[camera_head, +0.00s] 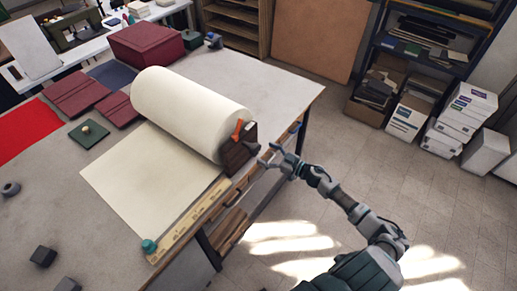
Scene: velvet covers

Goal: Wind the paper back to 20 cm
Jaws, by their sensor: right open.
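A large cream paper roll (190,110) lies on the table. A flat sheet of paper (150,185) runs out from it toward the table's front left. A dark brown holder (240,150) with an orange lever (237,129) stands at the roll's right end. A yellow ruler strip (188,222) runs along the table edge beside the sheet, with a teal knob (148,246) at its near end. Its markings are too small to read. My right gripper (268,156) is open and empty, just right of the holder, apart from the roll. My left gripper does not show.
Dark red covers (75,93), a maroon box (146,43) and a green pad (89,133) lie behind and left of the roll. Grey blocks (43,256) sit at the front left. The table (275,88) is bare right of the roll.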

